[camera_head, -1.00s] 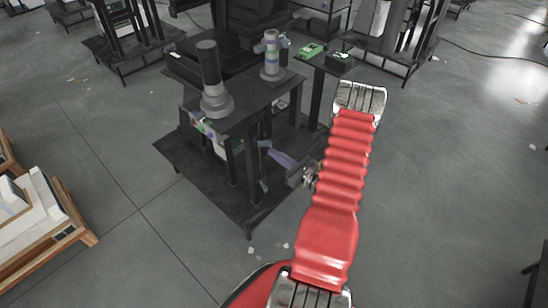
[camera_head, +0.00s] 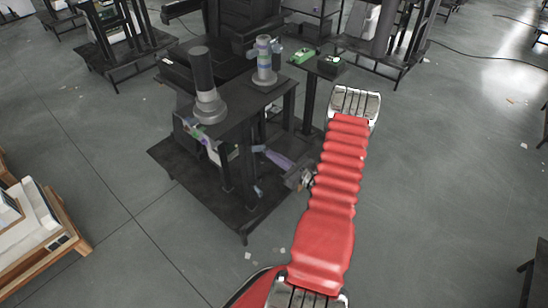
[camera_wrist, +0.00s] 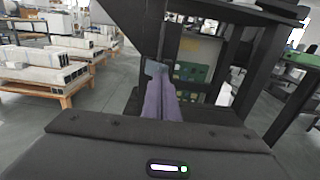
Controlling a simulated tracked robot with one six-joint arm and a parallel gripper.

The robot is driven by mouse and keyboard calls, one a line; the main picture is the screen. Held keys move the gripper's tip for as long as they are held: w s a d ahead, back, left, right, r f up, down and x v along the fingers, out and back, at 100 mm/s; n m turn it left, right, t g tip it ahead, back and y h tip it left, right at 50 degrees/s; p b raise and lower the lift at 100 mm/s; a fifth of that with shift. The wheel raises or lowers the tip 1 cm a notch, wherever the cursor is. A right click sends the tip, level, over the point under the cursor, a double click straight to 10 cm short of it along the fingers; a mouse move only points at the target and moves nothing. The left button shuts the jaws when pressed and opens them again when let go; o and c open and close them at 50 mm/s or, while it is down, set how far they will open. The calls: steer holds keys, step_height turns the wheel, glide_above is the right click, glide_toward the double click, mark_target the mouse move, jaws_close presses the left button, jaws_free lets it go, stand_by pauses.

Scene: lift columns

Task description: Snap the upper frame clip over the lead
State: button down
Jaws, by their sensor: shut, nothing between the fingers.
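My gripper (camera_head: 270,153) is shut, its purple fingers reaching left to a dark post of the black stand. In the wrist view the fingers (camera_wrist: 159,84) point away from me and lie side by side. A small blue-grey piece (camera_wrist: 154,67), which looks like the upper frame clip, sits at their tips; it also shows in the head view (camera_head: 257,148). Whether the fingers touch it, and whether it is closed, I cannot tell. A similar blue-grey piece (camera_head: 258,191) sits lower on the stand. I cannot make out the lead.
The black stand (camera_head: 238,120) carries two grey columns (camera_head: 207,90) (camera_head: 265,62) on top. A green circuit board (camera_wrist: 190,72) stands inside its frame. A side shelf holds a green box (camera_head: 302,56) and a black box (camera_head: 331,66).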

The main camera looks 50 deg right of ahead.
steer(key=shift+w, duration=0.65)
steer(key=shift+s, duration=0.15)
steer(key=s, duration=0.6)
steer(key=shift+s, duration=0.35)
stand_by(0.7)
steer(key=shift+d, duration=0.1)
